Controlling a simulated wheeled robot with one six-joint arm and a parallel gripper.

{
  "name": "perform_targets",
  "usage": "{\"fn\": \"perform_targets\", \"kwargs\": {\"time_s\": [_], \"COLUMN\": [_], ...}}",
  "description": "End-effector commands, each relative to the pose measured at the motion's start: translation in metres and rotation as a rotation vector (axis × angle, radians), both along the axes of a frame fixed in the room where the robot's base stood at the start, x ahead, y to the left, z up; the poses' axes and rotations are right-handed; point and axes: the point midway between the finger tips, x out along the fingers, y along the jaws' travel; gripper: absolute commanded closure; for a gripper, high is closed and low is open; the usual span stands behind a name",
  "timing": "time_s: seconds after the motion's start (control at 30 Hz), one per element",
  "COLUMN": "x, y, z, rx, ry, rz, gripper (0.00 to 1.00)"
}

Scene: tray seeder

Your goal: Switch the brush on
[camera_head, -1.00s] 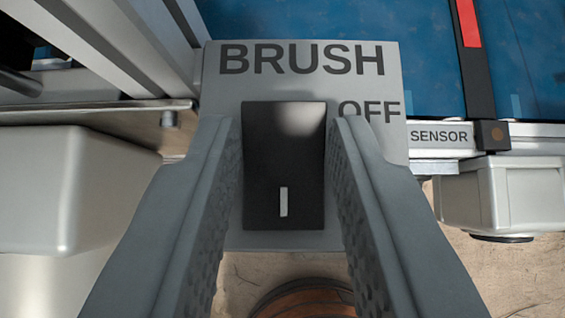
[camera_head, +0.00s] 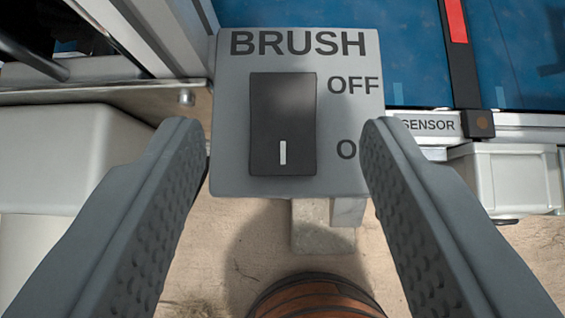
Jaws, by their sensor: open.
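The brush switch panel (camera_head: 230,130) is a grey plate marked BRUSH, with OFF at the upper right and a partly hidden label starting with O below it. Its black rocker switch (camera_head: 283,115) has a white line on its lower half. The upper half looks plain, and I cannot tell for certain which side is pressed in. My gripper (camera_head: 278,135) is open and empty. Its two textured fingers stand wide apart on either side of the switch, apart from the rocker. The right finger covers part of the lower label.
A blue belt (camera_head: 330,15) with a dark strap lies behind. A SENSOR label (camera_head: 428,125) and a pale box (camera_head: 510,180) are at the right. A pale rounded housing (camera_head: 70,150) is at the left. A terracotta pot (camera_head: 315,298) stands below on sandy ground.

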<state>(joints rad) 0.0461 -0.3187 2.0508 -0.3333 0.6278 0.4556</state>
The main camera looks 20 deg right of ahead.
Motion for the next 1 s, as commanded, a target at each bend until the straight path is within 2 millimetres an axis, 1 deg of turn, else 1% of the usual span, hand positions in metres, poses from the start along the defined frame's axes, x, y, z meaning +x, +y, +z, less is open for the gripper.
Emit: {"fn": "perform_targets", "kwargs": {"time_s": [0.03,0.1,0.4,0.6,0.8,1.0], "x": [-0.008,-0.017,-0.06,-0.085,-0.099,-0.102], "y": [0.003,0.006,0.019,0.027,0.032,0.033], "z": [0.008,0.018,0.058,0.081,0.096,0.099], "rx": [0.0,0.0,0.0,0.0,0.0,-0.001], "ry": [-0.003,-0.003,-0.003,-0.001,-0.001,0.001], "rz": [0.001,0.001,0.001,0.001,0.001,0.0], "gripper": [0.51,0.51,0.51,0.51,0.51,0.51]}}
